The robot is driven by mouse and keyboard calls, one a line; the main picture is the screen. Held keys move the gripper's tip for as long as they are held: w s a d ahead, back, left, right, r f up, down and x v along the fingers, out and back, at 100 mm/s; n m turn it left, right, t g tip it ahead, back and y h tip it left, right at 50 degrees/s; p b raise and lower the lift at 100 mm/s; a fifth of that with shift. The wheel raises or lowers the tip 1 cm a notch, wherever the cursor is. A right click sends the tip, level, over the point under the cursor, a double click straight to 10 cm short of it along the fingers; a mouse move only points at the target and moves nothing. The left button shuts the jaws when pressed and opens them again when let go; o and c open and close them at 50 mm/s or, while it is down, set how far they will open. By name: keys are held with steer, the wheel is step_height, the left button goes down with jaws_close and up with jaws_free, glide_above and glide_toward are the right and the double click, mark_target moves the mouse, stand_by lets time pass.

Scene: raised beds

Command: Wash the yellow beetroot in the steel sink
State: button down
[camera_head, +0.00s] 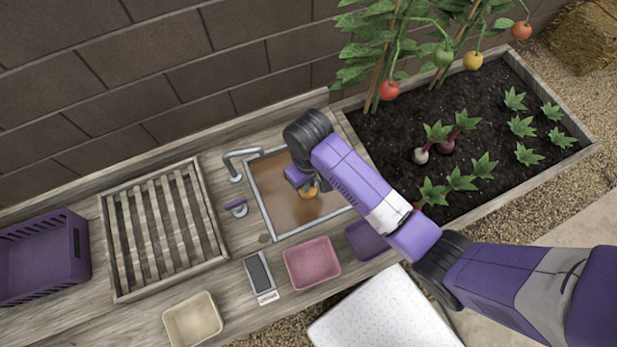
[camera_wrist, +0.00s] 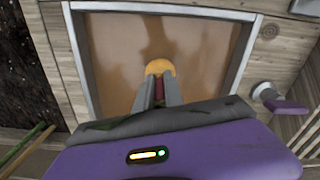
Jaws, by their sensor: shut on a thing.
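The steel sink (camera_head: 266,212) is set in the wooden bench and holds brown, murky water. Its metal rim also shows in the wrist view (camera_wrist: 247,57). My gripper (camera_head: 305,188) is over the sink and shut on the yellow beetroot (camera_head: 309,193). In the wrist view the beetroot (camera_wrist: 159,67) shows as a rounded yellow top just beyond my fingers (camera_wrist: 160,90). The rest of the beetroot is hidden by the fingers. I cannot tell how deep it sits in the water. The faucet (camera_head: 236,166) stands at the sink's left, with a purple-handled tap (camera_head: 236,207) beside it.
A slatted wooden rack (camera_head: 163,230) and a purple crate (camera_head: 42,258) are left of the sink. A pink tray (camera_head: 312,263), a cream tray (camera_head: 193,320) and a dark-faced device (camera_head: 260,274) sit in front. A planted bed (camera_head: 393,140) is on the right, with a wall behind.

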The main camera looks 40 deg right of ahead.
steer(key=shift+r+p, duration=0.35)
steer(key=shift+r, duration=4.35)
